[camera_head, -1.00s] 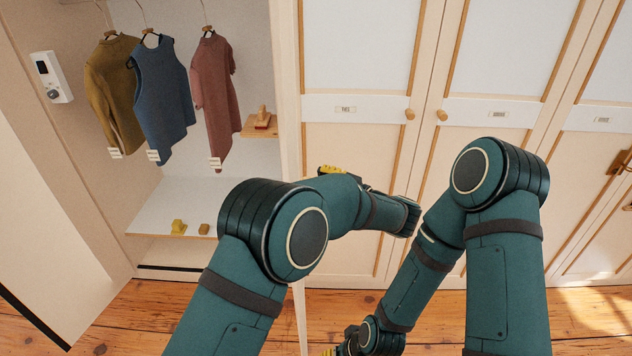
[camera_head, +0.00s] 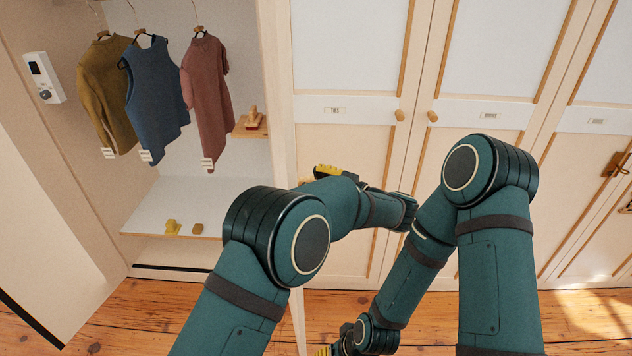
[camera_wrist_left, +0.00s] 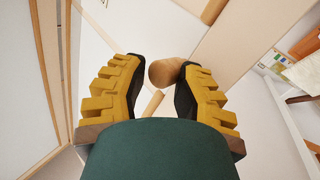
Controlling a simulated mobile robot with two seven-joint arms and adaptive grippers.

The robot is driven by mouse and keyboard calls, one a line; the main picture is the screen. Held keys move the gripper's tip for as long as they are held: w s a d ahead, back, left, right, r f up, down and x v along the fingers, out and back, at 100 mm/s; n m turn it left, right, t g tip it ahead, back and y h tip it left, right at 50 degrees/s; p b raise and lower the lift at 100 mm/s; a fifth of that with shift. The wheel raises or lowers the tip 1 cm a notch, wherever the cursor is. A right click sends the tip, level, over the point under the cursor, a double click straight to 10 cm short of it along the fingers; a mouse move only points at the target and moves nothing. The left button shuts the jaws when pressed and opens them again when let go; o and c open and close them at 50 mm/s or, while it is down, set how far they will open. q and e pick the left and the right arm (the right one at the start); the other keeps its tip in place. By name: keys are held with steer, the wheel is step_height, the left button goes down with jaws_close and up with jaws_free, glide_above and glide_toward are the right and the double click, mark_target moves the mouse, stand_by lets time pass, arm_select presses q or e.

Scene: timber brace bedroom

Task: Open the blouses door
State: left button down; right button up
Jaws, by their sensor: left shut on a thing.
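The wardrobe's left compartment stands open. Its door (camera_head: 278,90) is swung out and seen nearly edge-on in the head view. My left gripper (camera_head: 330,172) is beside that door, mostly hidden behind my own arm. In the left wrist view my left gripper (camera_wrist_left: 160,85) is shut on a round wooden knob (camera_wrist_left: 164,72), held between its dark finger pads. My right gripper (camera_head: 326,350) shows only as a bit of yellow at the bottom edge, so its jaws cannot be made out. The small door labels are too small to read.
Several garments, among them a blue top (camera_head: 158,95), hang in the open compartment above a white shelf (camera_head: 150,222). Closed doors with wooden knobs (camera_head: 399,115) stand to the right. A brass latch (camera_head: 615,165) is at far right. Wooden floor (camera_head: 130,315) shows in front.

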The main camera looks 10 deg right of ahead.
arm_select(q)
steer(key=shift+w+a+r, duration=0.2)
steer(key=shift+w+a, duration=0.05)
steer(key=shift+w, duration=0.1)
steer(key=c, duration=0.9)
jaws_free()
steer(key=shift+o, duration=0.8)
steer(key=shift+w+f, duration=0.25)
steer(key=shift+f, duration=0.05)
steer(key=shift+s, duration=0.1)
steer(key=shift+d, duration=0.15)
step_height(320, 180, up, 10)
steer(key=shift+s, duration=0.1)
